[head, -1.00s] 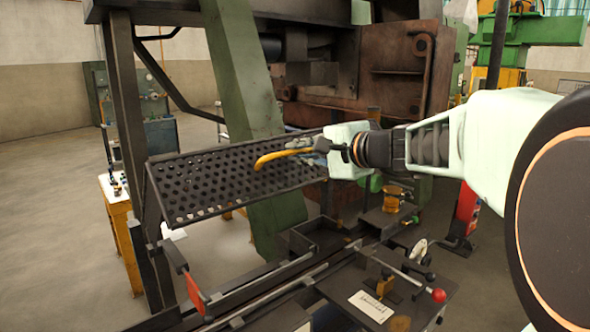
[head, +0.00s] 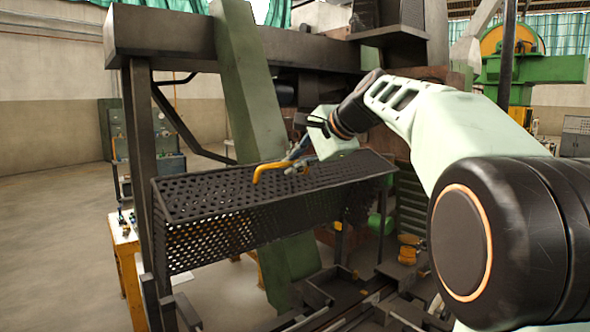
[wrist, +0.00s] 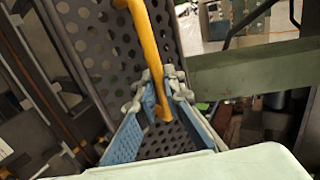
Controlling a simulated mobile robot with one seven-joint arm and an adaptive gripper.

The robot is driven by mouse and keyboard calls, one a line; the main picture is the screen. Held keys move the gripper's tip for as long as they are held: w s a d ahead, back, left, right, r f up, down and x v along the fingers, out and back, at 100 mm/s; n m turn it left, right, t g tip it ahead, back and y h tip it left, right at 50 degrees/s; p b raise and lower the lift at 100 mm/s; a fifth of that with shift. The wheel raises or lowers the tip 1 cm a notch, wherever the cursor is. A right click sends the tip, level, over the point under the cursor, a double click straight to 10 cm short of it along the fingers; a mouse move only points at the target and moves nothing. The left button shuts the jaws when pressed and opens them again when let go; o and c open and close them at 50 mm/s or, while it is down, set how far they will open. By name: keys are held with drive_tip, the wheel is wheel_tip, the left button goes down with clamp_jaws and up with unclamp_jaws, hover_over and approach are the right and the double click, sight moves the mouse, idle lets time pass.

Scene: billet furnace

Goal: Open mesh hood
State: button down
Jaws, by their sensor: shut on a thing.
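The mesh hood (head: 215,238) is a black perforated metal box in the middle of the head view. Its perforated top and front faces both show, and it hangs above the machine bed. My gripper (head: 296,164) is at the right end of the handle. In the wrist view its blue-padded fingers (wrist: 160,108) are closed around the handle's lower end.
A green slanted beam (head: 245,85) rises behind the hood, and a dark upright post (head: 140,165) stands at its left. A yellow-legged stand (head: 128,265) is farther left. The machine bed (head: 335,285) lies below. Open floor shows at the left.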

drive_tip(key=shift+w+a, duration=0.2)
drive_tip(key=shift+w, duration=0.05)
drive_tip(key=shift+r, duration=0.1)
idle(0.3)
drive_tip(key=c, duration=2)
unclamp_jaws()
drive_tip(key=shift+w, duration=0.1)
drive_tip(key=shift+c, duration=0.2)
drive_tip(key=v, duration=1.2)
drive_tip(key=shift+r, duration=0.15)
drive_tip(key=shift+a, duration=0.15)
